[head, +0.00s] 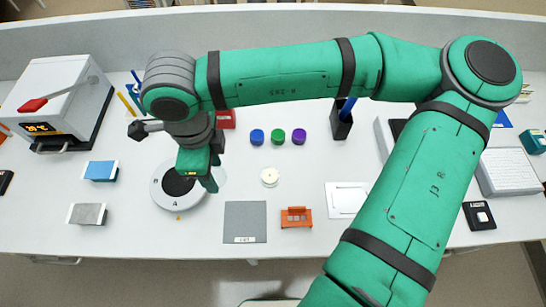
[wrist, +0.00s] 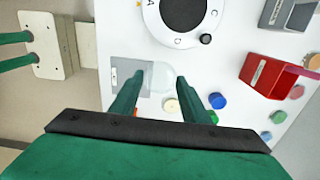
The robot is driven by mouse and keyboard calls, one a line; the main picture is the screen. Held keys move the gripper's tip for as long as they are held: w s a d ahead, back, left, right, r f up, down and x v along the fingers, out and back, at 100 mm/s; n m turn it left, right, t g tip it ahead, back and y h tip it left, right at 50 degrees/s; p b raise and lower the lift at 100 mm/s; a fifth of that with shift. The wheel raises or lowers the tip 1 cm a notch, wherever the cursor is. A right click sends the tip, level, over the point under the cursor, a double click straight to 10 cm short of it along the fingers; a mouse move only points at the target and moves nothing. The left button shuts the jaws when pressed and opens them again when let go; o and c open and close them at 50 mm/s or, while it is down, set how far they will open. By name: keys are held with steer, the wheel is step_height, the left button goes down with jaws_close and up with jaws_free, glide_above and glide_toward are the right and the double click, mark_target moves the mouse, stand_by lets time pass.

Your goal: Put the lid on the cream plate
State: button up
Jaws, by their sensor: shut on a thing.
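My gripper (wrist: 160,78) points down and is shut on a clear, faint round lid (wrist: 157,74), whose edges are hard to make out. In the head view my gripper (head: 212,181) is over the right side of a white round device, and the lid is mostly lost behind the fingers. The small cream plate (head: 270,177) lies on the bench to the right of my gripper. It also shows in the wrist view (wrist: 171,105), between the fingers and below the lid in the picture. The lid and the plate are apart.
The white device (head: 159,193) has a black centre and letters. A grey mat (head: 245,222) and an orange rack (head: 296,217) lie in front. Blue (head: 257,137), green (head: 278,137) and purple (head: 299,137) round pieces stand behind the plate. The bench around the plate is clear.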

mark_target(270, 175)
steer(key=w+d+f+n, duration=0.1)
steer(key=d+n, duration=0.1)
steer(key=d, duration=0.2)
steer(key=w+d+f+n, duration=0.2)
steer(key=d, duration=0.2)
steer(key=w+d+f+n, duration=0.1)
steer(key=w+d+n, duration=0.1)
steer(key=d+n, duration=0.1)
steer(key=shift+d+f, duration=0.4)
steer(key=shift+d, duration=0.2)
steer(key=shift+d+f, duration=0.1)
steer(key=shift+f, duration=2.35)
steer(key=shift+f, duration=0.5)
steer(key=o, duration=1.1)
steer(key=shift+r, duration=0.1)
step_height(270, 175, up, 11)
steer(key=shift+f, duration=0.2)
steer(key=shift+w, duration=0.15)
